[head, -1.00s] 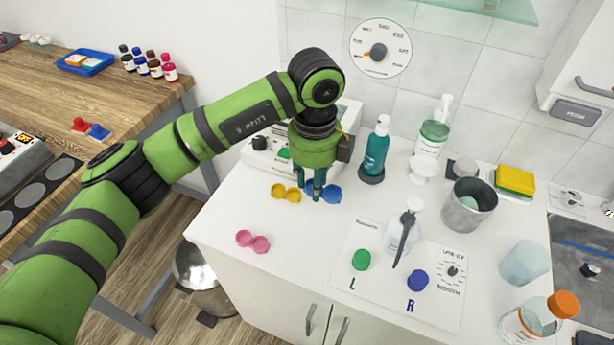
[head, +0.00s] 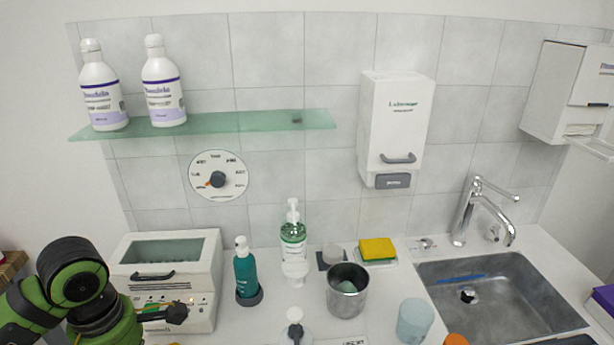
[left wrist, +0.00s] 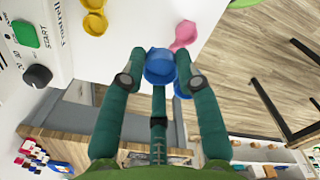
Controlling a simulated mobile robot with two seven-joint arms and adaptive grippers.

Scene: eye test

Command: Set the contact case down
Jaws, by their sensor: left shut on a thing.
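The blue contact case (left wrist: 160,68) is between the fingertips of my left gripper (left wrist: 160,60) in the left wrist view. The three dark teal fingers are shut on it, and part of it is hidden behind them. I cannot tell whether it touches the white counter (left wrist: 143,18). A pink case (left wrist: 186,35) and a yellow case (left wrist: 94,20) lie on the counter nearby. My right gripper is not in view.
A white device (head: 165,268) stands beside my left arm in the head view. To its right are a teal bottle (head: 246,272), a green pump bottle (head: 293,240), a metal cup (head: 346,290) and a sink (head: 500,300). A glass shelf (head: 215,124) holds two bottles.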

